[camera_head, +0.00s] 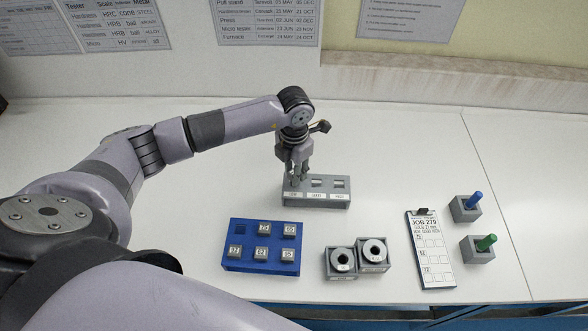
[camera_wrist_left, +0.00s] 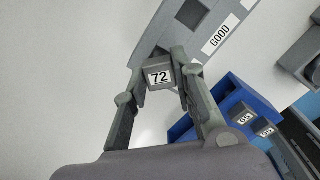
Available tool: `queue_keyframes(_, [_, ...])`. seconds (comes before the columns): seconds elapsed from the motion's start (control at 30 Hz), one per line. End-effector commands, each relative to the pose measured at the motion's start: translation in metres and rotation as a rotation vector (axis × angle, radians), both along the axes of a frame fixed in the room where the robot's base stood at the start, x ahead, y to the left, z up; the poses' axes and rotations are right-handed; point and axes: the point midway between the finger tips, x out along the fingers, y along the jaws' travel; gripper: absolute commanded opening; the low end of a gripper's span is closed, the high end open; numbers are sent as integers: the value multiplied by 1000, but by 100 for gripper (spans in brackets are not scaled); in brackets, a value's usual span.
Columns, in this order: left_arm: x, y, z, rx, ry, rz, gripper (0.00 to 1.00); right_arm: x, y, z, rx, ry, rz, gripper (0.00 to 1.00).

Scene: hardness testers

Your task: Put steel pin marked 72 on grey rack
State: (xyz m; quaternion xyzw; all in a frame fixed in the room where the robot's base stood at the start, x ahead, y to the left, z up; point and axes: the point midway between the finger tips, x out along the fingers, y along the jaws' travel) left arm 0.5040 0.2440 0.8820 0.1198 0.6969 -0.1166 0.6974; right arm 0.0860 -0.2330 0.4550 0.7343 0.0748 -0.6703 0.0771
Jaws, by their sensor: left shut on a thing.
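The steel pin marked 72 (camera_wrist_left: 160,75) is a small grey block with a white label. My left gripper (camera_head: 298,180) is shut on it, its fingers on either side in the left wrist view (camera_wrist_left: 162,85). The gripper points down at the rack's left end and hides that slot. The middle and right slots look empty. I cannot tell whether the pin is inside the slot or above it. My right gripper is not in view.
A blue rack (camera_head: 262,268) in front holds several numbered pins, with its back left slot empty. Two grey ring blocks (camera_head: 342,260), a clipboard (camera_head: 432,276) and holders with a blue (camera_head: 473,200) and a green handle (camera_head: 486,242) stand right. The table behind the grey rack is clear.

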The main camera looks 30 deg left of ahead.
Motion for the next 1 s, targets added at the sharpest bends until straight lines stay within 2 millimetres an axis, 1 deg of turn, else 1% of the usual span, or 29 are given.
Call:
queue_keyframes(0.67, [0,0,-21,0,-1,0,0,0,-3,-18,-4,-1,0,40])
queue_keyframes(0.7, [0,0,-20,0,-1,0,26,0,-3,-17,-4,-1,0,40])
queue_keyframes(1.0, [0,0,-20,0,0,0,46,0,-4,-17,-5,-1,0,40])
